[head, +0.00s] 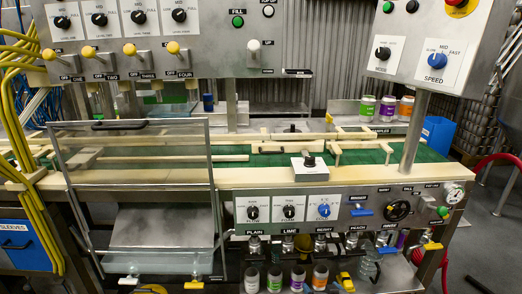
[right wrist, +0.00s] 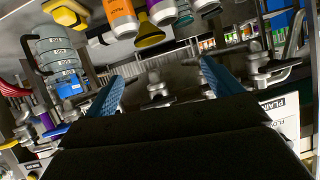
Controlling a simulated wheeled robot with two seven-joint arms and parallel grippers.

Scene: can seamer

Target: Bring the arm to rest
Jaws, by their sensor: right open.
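My right gripper (right wrist: 161,72) shows in the right wrist view as two blue fingers spread apart above a black body. It is open, and nothing is between the fingers. Metal taps (right wrist: 155,88) show beyond and between the fingers. In the head view I cannot clearly make out the right gripper or its arm. My left gripper is in neither view.
The seamer's front panel (head: 275,229) carries knobs and valves, with taps and several cans below. A clear guard (head: 135,190) stands at left. Cans (head: 387,108) stand at back right. In the wrist view an orange can (right wrist: 122,18) hangs overhead near the fingers.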

